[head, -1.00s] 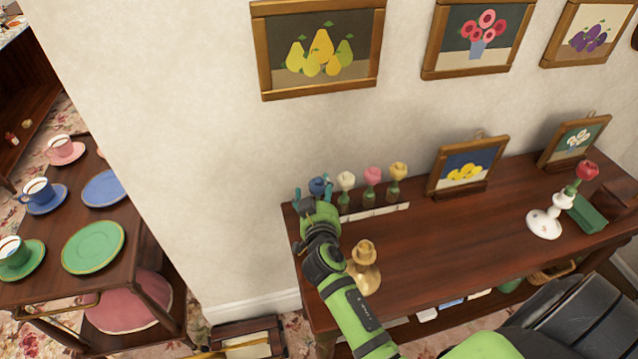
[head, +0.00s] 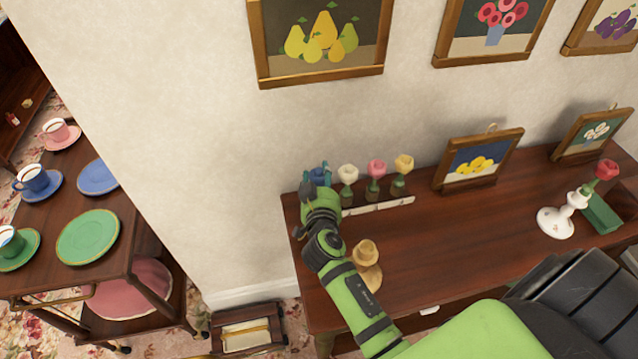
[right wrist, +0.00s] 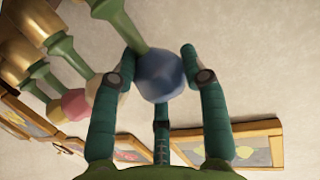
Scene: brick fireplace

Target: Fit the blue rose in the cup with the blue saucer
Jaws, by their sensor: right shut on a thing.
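The blue rose (head: 319,176) is at the left end of the row of roses on the dark wooden sideboard. My right gripper (head: 318,182) is shut on it. My left gripper is not in view.
White, pink and yellow roses (head: 376,168) stand close to the right of the blue one. A golden figure (head: 366,254) is near my right arm. Green and pink cups and several plates (head: 88,237) share the trolley. The wall corner stands between sideboard and trolley.

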